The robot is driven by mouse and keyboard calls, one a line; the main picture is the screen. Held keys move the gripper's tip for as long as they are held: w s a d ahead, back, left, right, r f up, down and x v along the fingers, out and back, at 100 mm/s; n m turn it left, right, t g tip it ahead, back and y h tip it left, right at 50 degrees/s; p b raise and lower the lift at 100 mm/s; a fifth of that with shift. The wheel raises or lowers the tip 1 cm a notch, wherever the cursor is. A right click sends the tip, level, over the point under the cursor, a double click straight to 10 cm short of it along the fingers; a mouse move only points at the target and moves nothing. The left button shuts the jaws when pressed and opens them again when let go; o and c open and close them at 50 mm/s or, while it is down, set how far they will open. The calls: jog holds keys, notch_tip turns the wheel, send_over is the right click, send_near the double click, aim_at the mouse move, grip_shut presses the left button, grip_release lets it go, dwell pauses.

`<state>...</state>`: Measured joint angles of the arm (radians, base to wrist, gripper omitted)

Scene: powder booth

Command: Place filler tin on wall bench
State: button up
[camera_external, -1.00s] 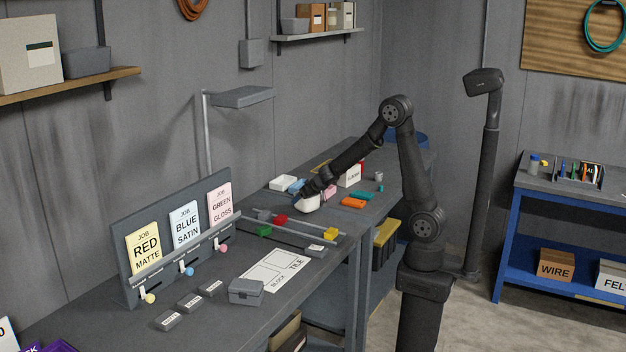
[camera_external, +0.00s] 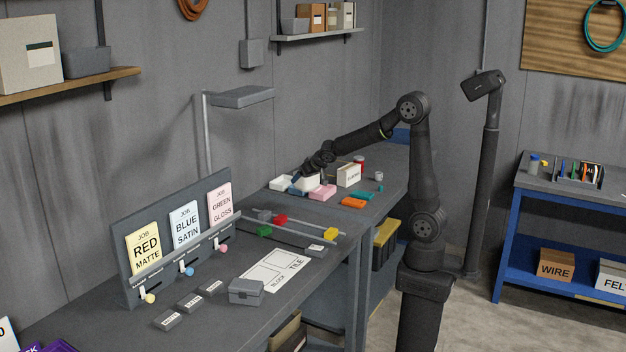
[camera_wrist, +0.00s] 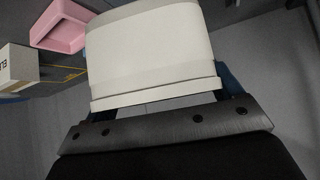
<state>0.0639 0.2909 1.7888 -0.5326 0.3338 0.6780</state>
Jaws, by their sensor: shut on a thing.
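The off-white filler tin (camera_external: 309,184) is in my gripper (camera_external: 310,179), over the far part of the long grey bench (camera_external: 222,318) that runs along the wall. In the wrist view the tin (camera_wrist: 155,48) fills the upper middle, with its rimmed end towards the camera. Blue fingers (camera_wrist: 228,80) show at both its sides, and my gripper is shut on it. Whether the tin's underside touches the bench is hidden.
Beside the tin are a white tray (camera_external: 281,183), a pink tray (camera_external: 322,192) and a labelled carton (camera_external: 348,176). Orange and teal pieces lie to the right. Nearer are a rail with coloured blocks and a job-card board (camera_external: 150,280). A blue bench (camera_external: 520,245) stands at right.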

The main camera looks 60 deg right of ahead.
jog(key=shift+r, duration=0.9)
jog(key=s+a+n+y, duration=0.2)
jog(key=a+n+y, duration=0.15)
jog(key=a, duration=2.35)
jog(key=s+a+n+y, duration=0.1)
jog(key=s+a+n, duration=0.1)
jog(key=s+a, duration=0.75)
jog(key=s+a+n+y, duration=0.2)
jog(key=s+a, duration=0.2)
jog(key=a, duration=1)
jog(key=shift+f, duration=6.1)
jog(key=shift+f+n, duration=0.25)
jog(key=o, duration=1.3)
jog(key=shift+f+h, duration=0.1)
jog(key=shift+h, duration=0.15)
